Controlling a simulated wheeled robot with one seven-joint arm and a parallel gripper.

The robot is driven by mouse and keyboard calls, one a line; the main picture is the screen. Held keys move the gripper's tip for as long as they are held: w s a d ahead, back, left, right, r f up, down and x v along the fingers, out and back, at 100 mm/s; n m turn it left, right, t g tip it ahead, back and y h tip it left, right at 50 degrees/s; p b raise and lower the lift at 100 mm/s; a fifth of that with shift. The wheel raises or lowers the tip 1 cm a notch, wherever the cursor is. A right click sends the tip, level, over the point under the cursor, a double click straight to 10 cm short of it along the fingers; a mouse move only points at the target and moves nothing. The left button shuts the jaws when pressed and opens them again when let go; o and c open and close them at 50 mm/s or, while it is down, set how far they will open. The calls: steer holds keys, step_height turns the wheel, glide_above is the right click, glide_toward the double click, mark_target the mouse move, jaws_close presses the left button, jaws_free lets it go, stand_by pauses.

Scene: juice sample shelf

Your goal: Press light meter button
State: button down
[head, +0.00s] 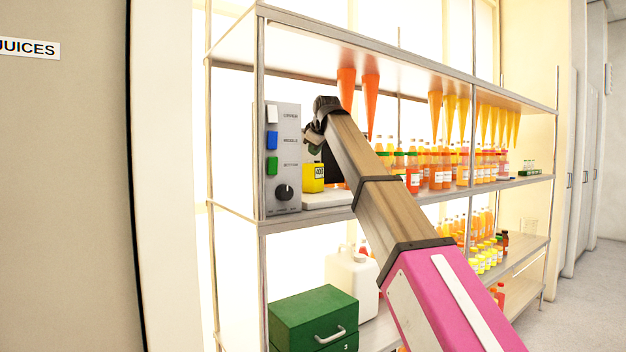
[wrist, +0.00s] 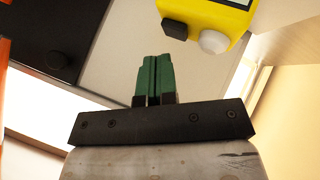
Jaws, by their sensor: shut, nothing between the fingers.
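The light meter looks to be the small yellow box (head: 313,177) on the upper shelf, beside a grey control panel. It also shows at the top of the wrist view (wrist: 215,10), cut off by the frame edge. A dark block (wrist: 174,29) and a white dome (wrist: 214,42) stick out of its near side; I cannot tell which is the button. My gripper (wrist: 155,58) has its green fingers shut together and empty, pointing toward the box, just short of the dark block in the picture. In the head view my gripper (head: 313,139) is above the box, partly hidden by my wrist.
The grey panel (head: 284,155) carries white, blue and green switches and a black knob. A white base (head: 325,200) lies beside the box. Orange funnels (head: 371,100) hang above, and juice bottles (head: 437,168) stand to the right. A green drawer box (head: 312,310) is below.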

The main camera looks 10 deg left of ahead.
steer(key=shift+r, duration=3)
